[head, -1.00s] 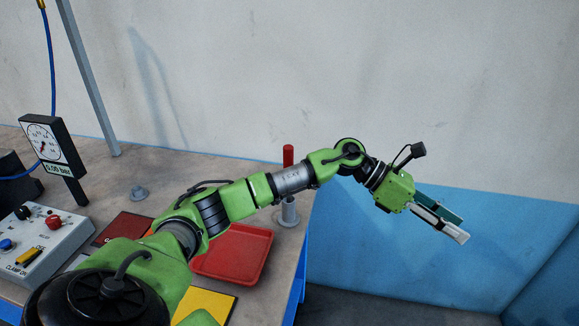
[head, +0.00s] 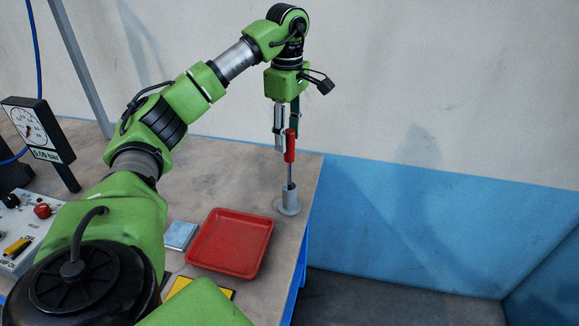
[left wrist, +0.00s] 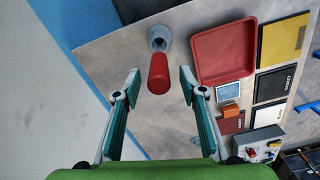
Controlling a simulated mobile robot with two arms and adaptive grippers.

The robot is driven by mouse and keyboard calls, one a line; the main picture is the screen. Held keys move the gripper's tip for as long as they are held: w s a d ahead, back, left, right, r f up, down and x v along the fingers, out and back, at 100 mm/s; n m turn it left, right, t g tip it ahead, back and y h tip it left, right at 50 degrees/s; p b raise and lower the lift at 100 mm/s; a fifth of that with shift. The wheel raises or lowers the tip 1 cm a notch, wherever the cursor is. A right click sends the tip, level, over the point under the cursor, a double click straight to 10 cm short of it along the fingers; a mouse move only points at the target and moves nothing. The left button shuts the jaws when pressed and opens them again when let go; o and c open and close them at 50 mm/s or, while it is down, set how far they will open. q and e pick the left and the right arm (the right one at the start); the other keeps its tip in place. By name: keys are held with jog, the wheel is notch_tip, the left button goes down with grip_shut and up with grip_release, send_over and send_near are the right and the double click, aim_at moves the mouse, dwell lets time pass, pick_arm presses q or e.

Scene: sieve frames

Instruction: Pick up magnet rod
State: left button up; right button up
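The magnet rod (head: 290,146) has a red handle on a thin metal shaft. It stands upright in a grey round holder (head: 288,200) near the table's right back corner. My left gripper (head: 286,144) points down at the handle and is open. In the left wrist view the red handle (left wrist: 158,74) shows between the two spread fingertips of the left gripper (left wrist: 161,76), with a gap on each side. The grey holder (left wrist: 159,38) shows behind it. I cannot tell how deep the handle sits between the fingers. My right gripper is not in view.
A red tray (head: 230,243) lies in front of the holder. A small light blue square (head: 180,235) is left of it. A pressure gauge (head: 35,130) and control box (head: 18,235) stand at the left. The table ends just right of the holder.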

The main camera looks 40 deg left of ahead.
aim_at(289, 157)
pick_arm(q)
jog(key=shift+f, duration=0.85)
notch_tip(289, 157, down, 5)
jog(key=shift+d+r+p, duration=0.1)
jog(key=shift+p, duration=0.85)
jog(key=shift+f, duration=0.3)
grip_shut()
